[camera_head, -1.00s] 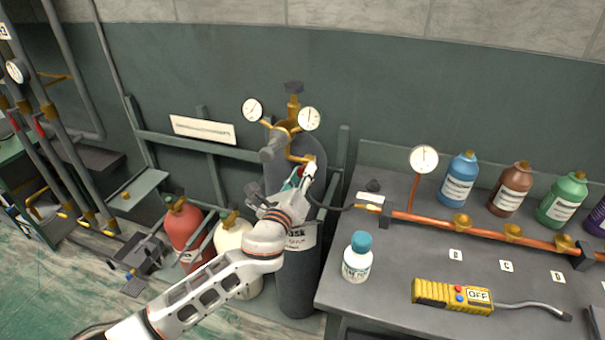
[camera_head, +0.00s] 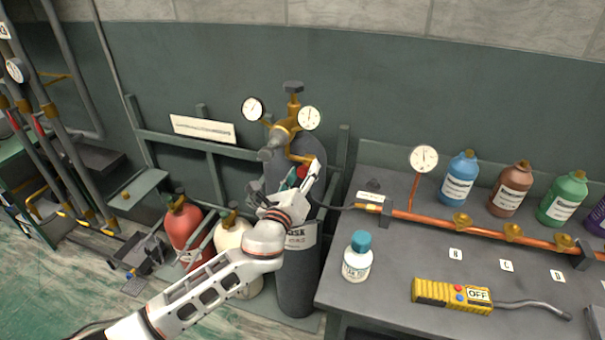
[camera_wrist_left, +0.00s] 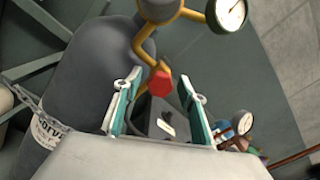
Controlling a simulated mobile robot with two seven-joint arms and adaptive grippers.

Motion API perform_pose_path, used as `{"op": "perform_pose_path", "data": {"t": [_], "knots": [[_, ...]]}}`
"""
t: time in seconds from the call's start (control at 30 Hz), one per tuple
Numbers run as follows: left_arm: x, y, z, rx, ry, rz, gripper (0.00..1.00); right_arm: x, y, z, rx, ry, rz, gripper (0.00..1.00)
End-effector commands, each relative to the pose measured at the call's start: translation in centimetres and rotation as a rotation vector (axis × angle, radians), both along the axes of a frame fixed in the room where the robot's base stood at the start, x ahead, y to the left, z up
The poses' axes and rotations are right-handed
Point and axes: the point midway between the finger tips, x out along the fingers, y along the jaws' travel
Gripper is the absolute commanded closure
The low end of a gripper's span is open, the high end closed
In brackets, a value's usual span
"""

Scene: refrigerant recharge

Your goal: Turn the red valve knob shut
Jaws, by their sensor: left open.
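The red valve knob (camera_wrist_left: 160,84) sits at the end of a bent brass pipe below the regulator in the left wrist view. It also shows as a small red spot in the head view (camera_head: 302,171), partly hidden by my gripper. My left gripper (camera_head: 301,182) is open in front of the large grey gas cylinder (camera_head: 298,270). In the left wrist view its two teal-lined fingers (camera_wrist_left: 157,100) stand on either side of the knob, with gaps on both sides. I cannot tell how deep the knob lies between them. My right gripper is out of view.
Two round gauges flank the brass regulator (camera_head: 283,127) above. A workbench (camera_head: 400,270) on the right carries a copper pipe, several bottles and a yellow detector (camera_head: 452,296). A red cylinder (camera_head: 183,228) and a cream cylinder (camera_head: 233,238) stand left of the grey one.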

Motion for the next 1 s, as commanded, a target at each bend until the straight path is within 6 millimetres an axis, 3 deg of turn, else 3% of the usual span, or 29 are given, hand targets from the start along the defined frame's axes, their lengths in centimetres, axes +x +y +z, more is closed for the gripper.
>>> {"op": "perform_pose_path", "data": {"t": [0.27,0.7,1.0], "knots": [[-1.9,0.6,0.0,-0.001,0.0,0.0,0.59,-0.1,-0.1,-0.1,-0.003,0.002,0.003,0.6],[-9.8,3.2,0.0,-0.001,0.002,0.0,0.59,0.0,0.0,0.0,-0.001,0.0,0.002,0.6],[-11.5,3.7,0.0,0.0,0.0,0.0,0.59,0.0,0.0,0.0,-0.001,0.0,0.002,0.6]]}}
